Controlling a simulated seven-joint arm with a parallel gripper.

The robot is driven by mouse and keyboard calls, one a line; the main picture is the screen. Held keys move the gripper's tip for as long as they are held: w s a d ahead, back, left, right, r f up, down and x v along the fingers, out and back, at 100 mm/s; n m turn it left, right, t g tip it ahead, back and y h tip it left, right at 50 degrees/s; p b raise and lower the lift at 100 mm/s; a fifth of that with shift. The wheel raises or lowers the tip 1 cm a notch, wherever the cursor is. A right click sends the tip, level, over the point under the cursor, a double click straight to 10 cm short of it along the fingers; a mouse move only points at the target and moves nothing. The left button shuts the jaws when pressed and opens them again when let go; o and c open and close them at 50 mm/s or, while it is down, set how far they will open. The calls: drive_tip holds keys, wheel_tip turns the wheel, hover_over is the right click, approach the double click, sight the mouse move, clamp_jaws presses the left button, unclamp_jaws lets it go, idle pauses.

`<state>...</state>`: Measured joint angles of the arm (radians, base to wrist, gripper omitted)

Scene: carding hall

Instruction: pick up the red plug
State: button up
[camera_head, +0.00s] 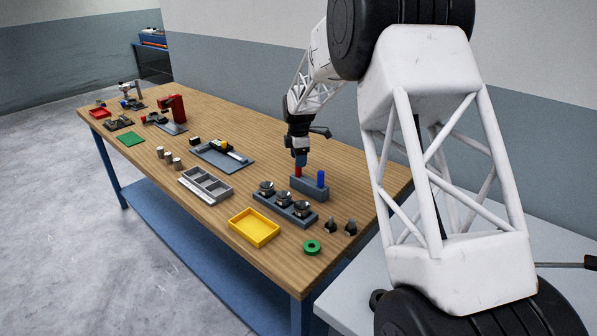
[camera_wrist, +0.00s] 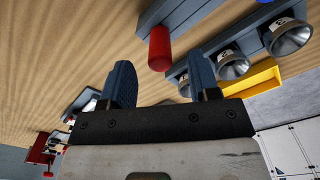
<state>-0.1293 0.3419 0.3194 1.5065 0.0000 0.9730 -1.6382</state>
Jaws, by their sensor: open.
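The red plug (camera_head: 297,171) stands upright in a grey-blue holder block (camera_head: 311,190), to the left of a blue plug (camera_head: 320,178). My gripper (camera_head: 301,161) points down over the left end of the block, at the red plug. In the wrist view, the red plug (camera_wrist: 159,46) shows in the gap between the two blue fingertips of my gripper (camera_wrist: 159,66), with space on both sides. The fingers are apart and hold nothing. How far the plug's top reaches between them is hard to tell.
A grey rack with several dark-and-silver cups (camera_head: 285,207) stands just in front of the block. A yellow tray (camera_head: 254,227), a green ring (camera_head: 312,247) and two small dark pieces (camera_head: 350,227) lie nearer the front. A grey compartment tray (camera_head: 205,185) is to the left.

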drive_tip(key=shift+f, duration=2.25)
drive_tip(key=c, duration=1)
drive_tip(key=shift+r, duration=0.1)
drive_tip(key=shift+r, duration=4.95)
drive_tip(key=shift+r, duration=0.1)
drive_tip(key=shift+r, duration=2.4)
